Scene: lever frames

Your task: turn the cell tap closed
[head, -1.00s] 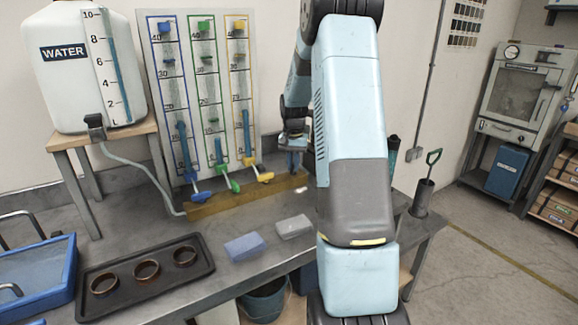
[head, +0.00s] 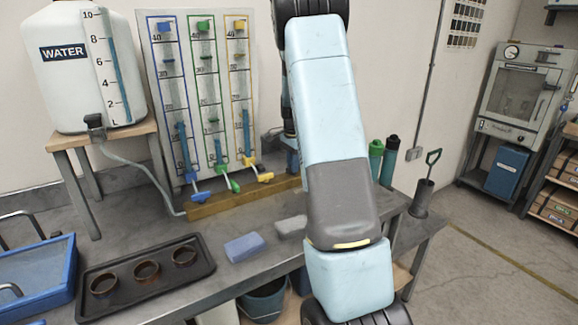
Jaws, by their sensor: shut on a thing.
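My gripper (head: 291,158) shows only in part in the head view, low at the right end of the wooden base strip (head: 215,204) of the gauge board. It is shut on what appears to be the cell tap, but my own arm hides the fingertips and most of the tap. How far the tap is turned cannot be seen. Three other taps stick out at the foot of the board, with a blue handle (head: 201,196), a green handle (head: 234,186) and a yellow handle (head: 265,177). My gripper is to the right of all three.
The gauge board (head: 205,90) stands behind the bench. A water tank (head: 80,75) on a stand is at left, its hose running to the board. A tray (head: 100,312), a blue block (head: 244,247) and a grey block (head: 290,227) lie in front. Green-capped bottles (head: 376,155) stand at right.

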